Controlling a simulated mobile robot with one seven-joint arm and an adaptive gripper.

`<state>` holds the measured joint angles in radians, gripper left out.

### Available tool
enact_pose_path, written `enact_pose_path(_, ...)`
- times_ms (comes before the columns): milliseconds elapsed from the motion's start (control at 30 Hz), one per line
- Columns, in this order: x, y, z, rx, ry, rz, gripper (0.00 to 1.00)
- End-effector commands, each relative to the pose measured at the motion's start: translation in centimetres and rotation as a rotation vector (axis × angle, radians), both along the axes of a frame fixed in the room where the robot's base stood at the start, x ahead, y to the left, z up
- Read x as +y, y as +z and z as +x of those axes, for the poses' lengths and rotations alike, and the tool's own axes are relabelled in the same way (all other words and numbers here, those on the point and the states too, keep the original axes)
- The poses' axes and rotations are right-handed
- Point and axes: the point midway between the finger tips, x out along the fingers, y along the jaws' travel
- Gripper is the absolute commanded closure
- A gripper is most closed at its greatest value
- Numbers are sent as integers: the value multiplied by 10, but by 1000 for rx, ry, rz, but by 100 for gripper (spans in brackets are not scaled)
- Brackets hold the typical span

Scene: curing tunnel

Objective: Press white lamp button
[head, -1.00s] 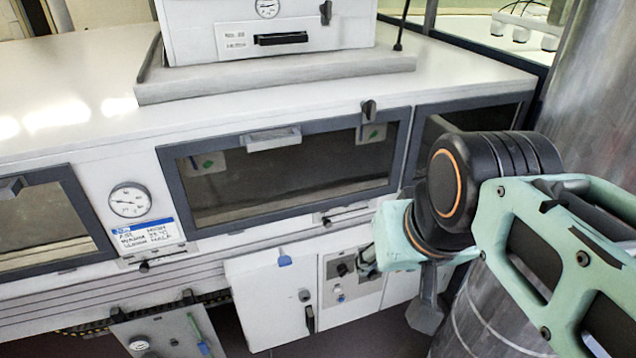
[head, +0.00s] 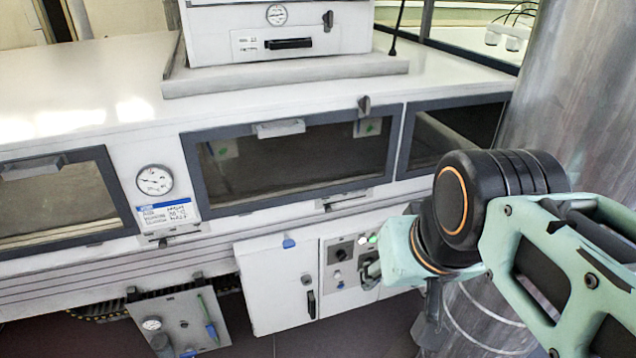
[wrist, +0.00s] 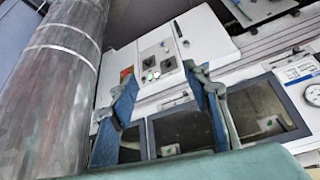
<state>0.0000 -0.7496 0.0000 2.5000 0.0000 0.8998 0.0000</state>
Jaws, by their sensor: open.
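A grey control panel is on the white cabinet front below the oven windows. The wrist view shows the panel (wrist: 155,55) with two bright lamps close together, the left one whiter (wrist: 147,76) and the right one greener (wrist: 156,75). My gripper (head: 400,288) is in front of the panel and hides part of it in the head view. In the wrist view my gripper (wrist: 160,74) is open and empty, its fingers either side of the lamps.
A thick metal column (head: 545,120) stands close on the right. A white cabinet door (head: 277,287) with a dark handle is left of the panel. A lower grey box (head: 178,322) juts out further left. Windowed oven doors (head: 300,168) run above.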

Motion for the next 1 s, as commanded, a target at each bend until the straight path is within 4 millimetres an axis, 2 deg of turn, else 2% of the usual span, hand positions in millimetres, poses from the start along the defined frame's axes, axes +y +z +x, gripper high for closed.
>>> enact_pose_path(133, 0, 0, 0, 0, 0, 0, 58)
enact_pose_path(500, 0, 0, 0, 0, 0, 0, 99)
enact_pose_path(1000, 0, 0, 0, 0, 0, 0, 100)
